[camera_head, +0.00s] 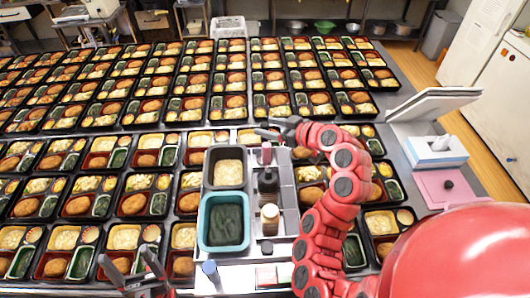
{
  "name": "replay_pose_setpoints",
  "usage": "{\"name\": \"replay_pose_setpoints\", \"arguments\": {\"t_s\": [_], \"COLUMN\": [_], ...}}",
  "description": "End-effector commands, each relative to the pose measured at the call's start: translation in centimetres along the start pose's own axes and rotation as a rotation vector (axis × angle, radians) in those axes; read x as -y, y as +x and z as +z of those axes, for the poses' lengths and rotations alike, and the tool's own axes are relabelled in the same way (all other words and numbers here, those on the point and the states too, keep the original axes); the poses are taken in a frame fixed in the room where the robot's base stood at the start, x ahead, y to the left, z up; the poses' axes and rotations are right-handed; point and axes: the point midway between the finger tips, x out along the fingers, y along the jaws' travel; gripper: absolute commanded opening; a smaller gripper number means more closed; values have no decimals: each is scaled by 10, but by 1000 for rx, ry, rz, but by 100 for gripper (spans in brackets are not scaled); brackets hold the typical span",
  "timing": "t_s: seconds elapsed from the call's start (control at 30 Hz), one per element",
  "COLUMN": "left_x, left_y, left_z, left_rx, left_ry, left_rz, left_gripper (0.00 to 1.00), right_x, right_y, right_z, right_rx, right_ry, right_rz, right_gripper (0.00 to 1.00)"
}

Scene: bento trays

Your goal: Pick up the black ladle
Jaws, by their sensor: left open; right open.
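I cannot clearly make out a black ladle. A dark upright item (268,181) with a reddish top stands in the narrow grey tray (287,200) at the centre; it is too small to tell what it is. My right gripper (274,128) is open and empty, with its fingers pointing left just above and behind this item in the picture. My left gripper (125,258) is open and empty at the bottom left, over the near row of bento trays.
A teal tub (247,222) of dark green food and a tub of pale food (228,173) stand left of the narrow tray. A jar (270,218) stands in it. Bento trays (134,203) fill most of the table. A tissue box (436,149) stands at the right.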

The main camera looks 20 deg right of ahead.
Motion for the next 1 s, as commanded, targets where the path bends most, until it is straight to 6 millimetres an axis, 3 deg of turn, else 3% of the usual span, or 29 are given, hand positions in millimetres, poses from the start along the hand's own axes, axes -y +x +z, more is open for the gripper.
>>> {"name": "replay_pose_setpoints", "arguments": {"t_s": [0.03,0.17,0.33,0.6,0.93,1.0], "left_x": [1,2,2,2,2,2], "left_y": [13,32,37,36,36,36], "left_z": [-2,-6,-6,-6,-6,-6], "left_rx": [0,-1,-1,0,-1,-1], "left_ry": [0,0,0,0,0,0], "left_rz": [0,0,0,0,0,0], "left_gripper": [75,75,75,75,75,75], "right_x": [4,8,6,6,6,6], "right_y": [5,25,42,45,45,45], "right_z": [-6,-8,-4,-2,-2,-2], "right_rx": [3,2,1,0,-1,-1], "right_ry": [1,2,1,0,0,0], "right_rz": [-5,-4,-2,0,0,0], "right_gripper": [64,64,64,64,4,0]}}
